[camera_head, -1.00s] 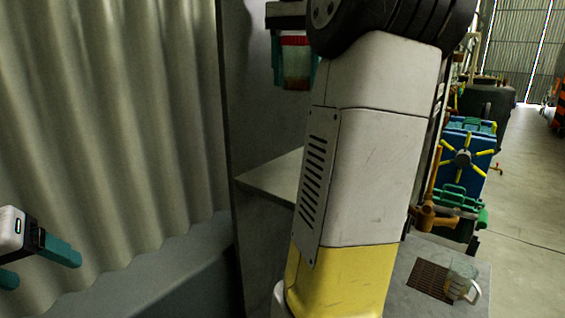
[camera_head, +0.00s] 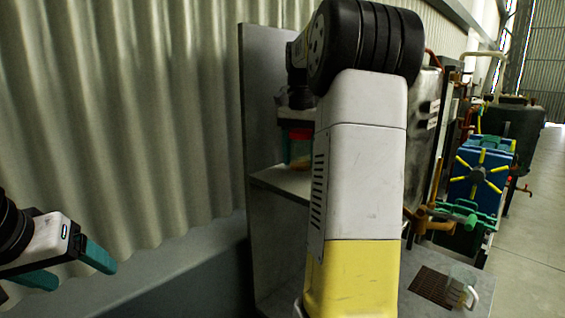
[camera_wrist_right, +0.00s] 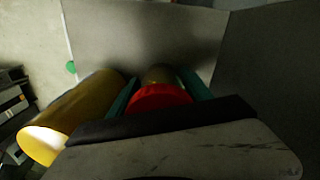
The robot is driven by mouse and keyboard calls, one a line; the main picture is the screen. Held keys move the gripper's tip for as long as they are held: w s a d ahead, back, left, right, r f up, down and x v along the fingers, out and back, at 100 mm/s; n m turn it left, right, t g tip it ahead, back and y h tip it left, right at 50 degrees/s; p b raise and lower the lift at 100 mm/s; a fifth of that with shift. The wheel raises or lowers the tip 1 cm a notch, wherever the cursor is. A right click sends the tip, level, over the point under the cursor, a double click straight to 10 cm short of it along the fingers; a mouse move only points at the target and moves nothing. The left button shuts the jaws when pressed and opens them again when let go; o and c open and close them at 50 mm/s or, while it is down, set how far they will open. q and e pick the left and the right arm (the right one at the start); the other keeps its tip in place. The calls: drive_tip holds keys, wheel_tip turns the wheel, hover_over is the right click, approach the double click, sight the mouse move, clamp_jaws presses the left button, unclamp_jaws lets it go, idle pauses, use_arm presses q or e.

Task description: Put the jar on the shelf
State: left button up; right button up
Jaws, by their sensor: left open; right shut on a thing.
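The jar (camera_head: 300,150) has a red lid and a clear body with something yellowish inside. My right gripper (camera_head: 299,158) is shut on it, with a teal finger on either side. It holds the jar upright over the grey shelf (camera_head: 276,180), close to its surface; I cannot tell whether it touches. My right arm hides part of the shelf. In the right wrist view the red lid (camera_wrist_right: 160,97) shows between the fingers of the right gripper (camera_wrist_right: 160,88). My left gripper (camera_head: 82,276) is open and empty at the lower left, far from the shelf.
A yellow cylinder (camera_wrist_right: 72,115) lies beside the right gripper in the wrist view. A grey side panel (camera_head: 258,100) bounds the shelf's left. A glass mug (camera_head: 460,290) stands by a brown grate (camera_head: 432,286) at the lower right. Blue machinery (camera_head: 478,172) is behind.

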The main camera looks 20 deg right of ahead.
sight(299, 132)
drive_tip(key=shift+w+f, duration=0.1)
drive_tip(key=shift+f, duration=0.3)
drive_tip(key=shift+f, duration=0.1)
drive_tip(key=o, duration=1.5)
drive_tip(key=shift+c, duration=0.2)
wheel_tip(299, 132, up, 12)
drive_tip(key=shift+r, duration=0.1)
drive_tip(key=shift+s+a, duration=0.25)
drive_tip(key=shift+s, duration=0.05)
drive_tip(key=s+a+f+n+t+y, duration=0.2)
drive_tip(key=s+a+f+n+t, duration=0.4)
drive_tip(key=s+a+f, duration=1.1)
drive_tip(key=s+a+n, duration=0.1)
drive_tip(key=s+n, duration=0.1)
drive_tip(key=n, duration=0.2)
drive_tip(key=shift+f+n, duration=0.3)
drive_tip(key=shift+f, duration=0.1)
